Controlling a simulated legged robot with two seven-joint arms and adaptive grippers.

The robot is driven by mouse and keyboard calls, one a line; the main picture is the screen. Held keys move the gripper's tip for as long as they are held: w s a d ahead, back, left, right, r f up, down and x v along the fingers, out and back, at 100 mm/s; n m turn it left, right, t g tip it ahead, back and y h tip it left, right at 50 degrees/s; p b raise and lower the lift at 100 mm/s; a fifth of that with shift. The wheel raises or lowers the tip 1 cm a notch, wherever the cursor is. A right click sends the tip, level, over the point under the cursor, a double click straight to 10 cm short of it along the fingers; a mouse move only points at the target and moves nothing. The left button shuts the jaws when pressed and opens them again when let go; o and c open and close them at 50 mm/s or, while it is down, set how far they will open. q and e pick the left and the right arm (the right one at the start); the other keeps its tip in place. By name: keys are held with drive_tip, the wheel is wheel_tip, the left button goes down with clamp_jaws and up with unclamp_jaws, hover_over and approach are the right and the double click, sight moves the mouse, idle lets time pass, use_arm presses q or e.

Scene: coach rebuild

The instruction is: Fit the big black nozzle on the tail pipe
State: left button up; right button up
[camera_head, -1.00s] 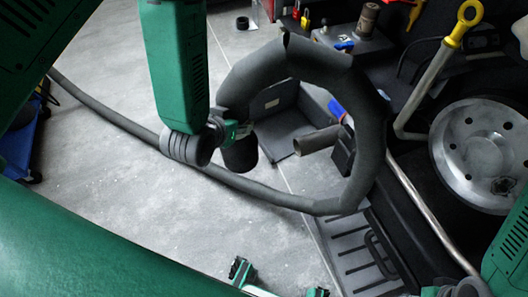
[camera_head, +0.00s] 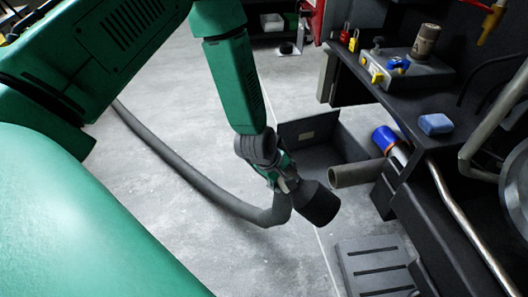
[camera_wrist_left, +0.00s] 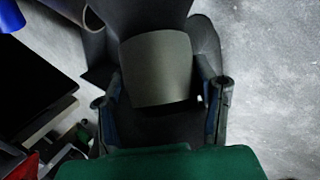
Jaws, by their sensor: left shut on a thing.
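The big black nozzle (camera_head: 320,204) is on the end of the grey hose (camera_head: 200,188), in the middle of the head view. My left gripper (camera_head: 289,184) is shut on the nozzle and holds it above the floor. In the left wrist view, the nozzle (camera_wrist_left: 156,68) lies between the two fingers of my left gripper (camera_wrist_left: 162,100). The tail pipe (camera_head: 356,174) is a brown tube with its open end facing left. The nozzle is just left of and below that end in the picture, apart from it. My right gripper is not in view.
A dark open box (camera_head: 318,133) stands on the floor behind the pipe. A black bench (camera_head: 388,92) carries a blue block (camera_head: 435,124) and a grey device (camera_head: 410,72). A bent metal tube (camera_head: 462,225) runs at the right. The grey floor at the left is clear.

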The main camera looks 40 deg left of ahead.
use_arm(q)
drive_tip(key=a+f+n+t+b, duration=0.2)
drive_tip(key=a+f+n+b, duration=0.2)
drive_tip(key=f, duration=0.3)
drive_tip(key=a+f+n+t+b, duration=0.2)
drive_tip(key=a+f+n+b, duration=0.15)
drive_tip(key=f+n, duration=0.2)
drive_tip(key=shift+m, duration=0.35)
drive_tip(key=shift+w+d+f+b, duration=0.2)
drive_tip(key=shift+w+d+b, duration=0.45)
drive_tip(key=shift+w+d, duration=1.1)
drive_tip(key=shift+w+a, duration=0.1)
drive_tip(key=shift+a, duration=0.05)
drive_tip(key=shift+t, duration=0.3)
drive_tip(key=shift+r, duration=0.2)
drive_tip(key=shift+b, duration=0.3)
drive_tip(key=shift+w+d, duration=0.15)
drive_tip(key=shift+d, duration=0.1)
drive_tip(key=shift+w+d, duration=0.55)
drive_tip(key=shift+w, duration=0.1)
